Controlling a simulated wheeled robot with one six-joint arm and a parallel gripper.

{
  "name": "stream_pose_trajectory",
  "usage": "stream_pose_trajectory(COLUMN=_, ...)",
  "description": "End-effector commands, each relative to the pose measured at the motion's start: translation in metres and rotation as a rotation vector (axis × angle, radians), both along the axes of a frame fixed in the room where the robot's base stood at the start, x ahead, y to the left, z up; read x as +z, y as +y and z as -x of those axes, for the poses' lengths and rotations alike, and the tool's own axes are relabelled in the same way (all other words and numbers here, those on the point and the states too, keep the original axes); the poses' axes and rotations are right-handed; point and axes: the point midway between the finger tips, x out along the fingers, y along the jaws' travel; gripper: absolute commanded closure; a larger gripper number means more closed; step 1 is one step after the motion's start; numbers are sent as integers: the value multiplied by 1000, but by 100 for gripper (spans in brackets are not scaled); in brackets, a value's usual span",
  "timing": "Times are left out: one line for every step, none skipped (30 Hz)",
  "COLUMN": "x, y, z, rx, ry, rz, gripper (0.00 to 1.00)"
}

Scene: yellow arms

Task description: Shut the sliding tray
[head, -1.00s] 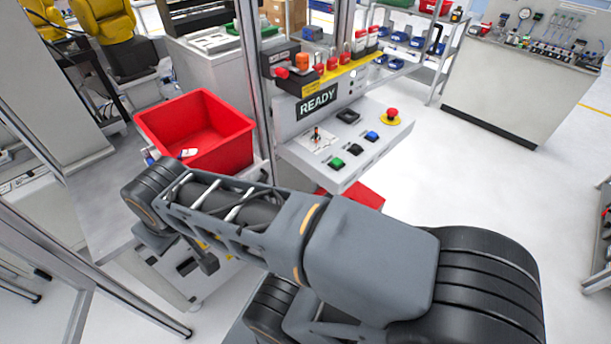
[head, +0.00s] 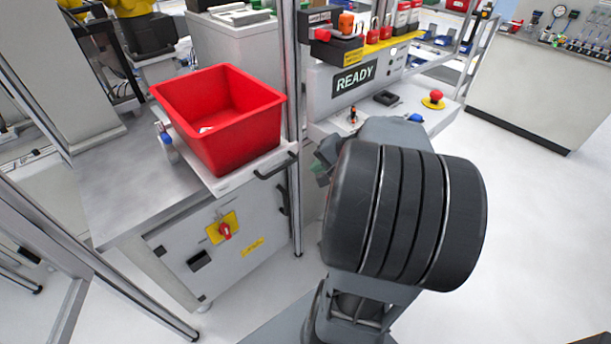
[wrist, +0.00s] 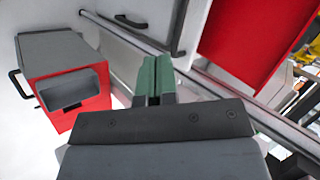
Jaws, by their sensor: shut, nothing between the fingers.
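The sliding tray (head: 232,183) is a pale flat plate under a red bin (head: 222,135) on the metal worktable. Its front edge appears to stick out a little past the cabinet front, with a black bar handle (head: 275,168) on it. In the wrist view the tray handle (wrist: 178,32) seems to be the long black bar beside the red bin (wrist: 240,38). My gripper (head: 322,170) is right of the handle, apart from it, mostly hidden behind my arm. In the wrist view its green fingertips (wrist: 157,78) are together and empty.
A metal frame post (head: 294,110) stands between the tray and the READY console (head: 355,78). The cabinet front (head: 225,255) has a red and yellow switch. A red and grey box (wrist: 65,80) shows in the wrist view. Floor is clear at right.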

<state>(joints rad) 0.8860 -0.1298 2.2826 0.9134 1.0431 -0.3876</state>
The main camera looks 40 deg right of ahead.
Motion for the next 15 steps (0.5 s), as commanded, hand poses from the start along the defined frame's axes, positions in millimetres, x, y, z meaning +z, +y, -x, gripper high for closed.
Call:
stream_pose_trajectory(x=-16, y=-20, z=2, rx=-66, ry=-25, rz=-34, gripper=100)
stream_pose_trajectory(x=-19, y=-28, z=3, rx=-94, ry=-41, rz=-51, gripper=100)
stream_pose_trajectory(x=-23, y=-39, z=4, rx=-129, ry=-62, rz=-66, gripper=100)
stream_pose_trajectory(x=-25, y=-45, z=5, rx=-151, ry=-74, rz=-78, gripper=100)
stream_pose_trajectory(x=-26, y=-50, z=6, rx=-170, ry=-85, rz=-86, gripper=100)
stream_pose_trajectory(x=-28, y=-56, z=6, rx=-189, ry=-97, rz=-94, gripper=100)
stream_pose_trajectory(x=-30, y=-59, z=6, rx=-201, ry=-105, rz=-100, gripper=100)
stream_pose_trajectory(x=-31, y=-61, z=5, rx=-209, ry=-110, rz=-104, gripper=100)
stream_pose_trajectory(x=-33, y=-63, z=3, rx=-215, ry=-116, rz=-107, gripper=100)
stream_pose_trajectory(x=-35, y=-63, z=1, rx=-219, ry=-119, rz=-110, gripper=100)
stream_pose_trajectory(x=-37, y=-63, z=-2, rx=-220, ry=-119, rz=-112, gripper=100)
stream_pose_trajectory(x=-40, y=-62, z=-6, rx=-222, ry=-119, rz=-112, gripper=100)
stream_pose_trajectory(x=-43, y=-60, z=-10, rx=-221, ry=-120, rz=-113, gripper=100)
stream_pose_trajectory(x=-46, y=-58, z=-13, rx=-220, ry=-117, rz=-112, gripper=100)
stream_pose_trajectory(x=-51, y=-56, z=-20, rx=-219, ry=-118, rz=-113, gripper=100)
